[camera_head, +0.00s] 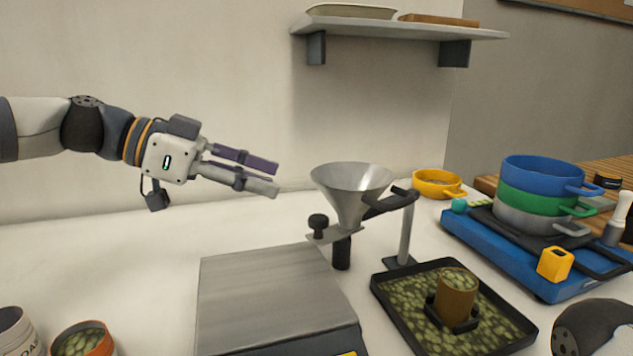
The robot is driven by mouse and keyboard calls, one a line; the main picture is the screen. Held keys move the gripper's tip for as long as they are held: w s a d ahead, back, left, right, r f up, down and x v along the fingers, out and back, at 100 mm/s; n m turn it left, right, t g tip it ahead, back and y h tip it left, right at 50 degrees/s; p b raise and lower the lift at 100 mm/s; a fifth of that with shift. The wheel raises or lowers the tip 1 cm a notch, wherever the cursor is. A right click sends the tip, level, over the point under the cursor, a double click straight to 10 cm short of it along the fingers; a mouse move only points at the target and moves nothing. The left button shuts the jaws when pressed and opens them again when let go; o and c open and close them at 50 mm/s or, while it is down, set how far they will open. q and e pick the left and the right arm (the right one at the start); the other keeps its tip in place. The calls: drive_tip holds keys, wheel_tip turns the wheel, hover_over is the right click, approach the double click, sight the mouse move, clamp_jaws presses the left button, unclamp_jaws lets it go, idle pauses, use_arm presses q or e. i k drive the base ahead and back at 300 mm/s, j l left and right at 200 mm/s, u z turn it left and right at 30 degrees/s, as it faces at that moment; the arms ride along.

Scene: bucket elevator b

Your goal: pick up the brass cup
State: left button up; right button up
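The brass cup (455,300) stands upright at the lower right, in the black tray of green pellets. Its top is filled with green pellets, and a black holder or ring sits around its lower part. My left gripper (277,180) is in the air at the left, well above the worktop and far from the cup. Its two fingers point right, apart with nothing between them. My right gripper is not in view; a dark rounded part of my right arm (595,328) shows at the lower right corner.
A metal funnel on a stand (352,180) stands between my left gripper and the cup. A grey flat-topped box (265,295) is left of the black tray (400,310). Stacked coloured pans (540,175) sit on a blue base at right. Two cans are at lower left.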

sight(457, 287)
drive_tip(key=k, duration=1.3)
